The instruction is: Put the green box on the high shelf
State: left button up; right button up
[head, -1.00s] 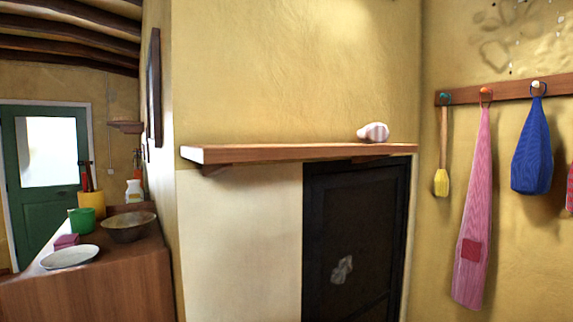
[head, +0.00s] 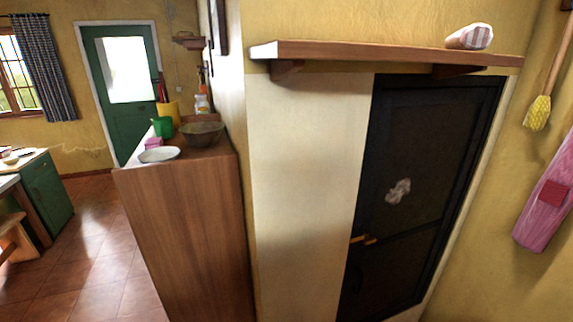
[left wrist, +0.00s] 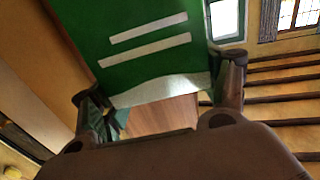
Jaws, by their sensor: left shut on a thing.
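The high shelf (head: 385,52) is a wooden board on the yellow wall above a dark door, in the upper right of the head view. A pale striped object (head: 470,37) lies near its right end; the rest of its top looks clear. In the left wrist view, the green box (left wrist: 148,45) with white stripes sits between the fingers of my left gripper (left wrist: 165,95), which is shut on it. Neither the green box nor my grippers show in the head view. My right gripper is not in view.
A wooden counter (head: 190,225) at left holds a white plate (head: 159,155), a brown bowl (head: 203,133), a green cup (head: 162,127) and a yellow container. A dark door (head: 425,190) is below the shelf. A pink cloth (head: 548,205) hangs at right. Floor is open at lower left.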

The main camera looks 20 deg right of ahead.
pick_arm(q)
jog(key=shift+w+a+r+m+g+h, duration=0.15)
jog(key=shift+a+m+h, duration=0.35)
jog(key=shift+a+h, duration=0.35)
jog(key=shift+s+a+m+g+h, duration=0.15)
jog(key=shift+a+m+h, duration=0.45)
jog(key=shift+a, duration=0.4)
jog(key=w+a+r, duration=0.3)
jog(key=w+r, duration=0.6)
jog(key=r, duration=0.1)
jog(key=w+a+r, duration=0.4)
jog(key=w+r, duration=0.6)
jog(key=shift+w+r+h, duration=0.15)
jog(key=shift+w+h, duration=0.15)
jog(key=shift+h, duration=0.15)
dwell(0.8)
jog(key=shift+w+a+r, duration=0.15)
jog(key=shift+a+r, duration=0.05)
jog(key=shift+a, duration=0.05)
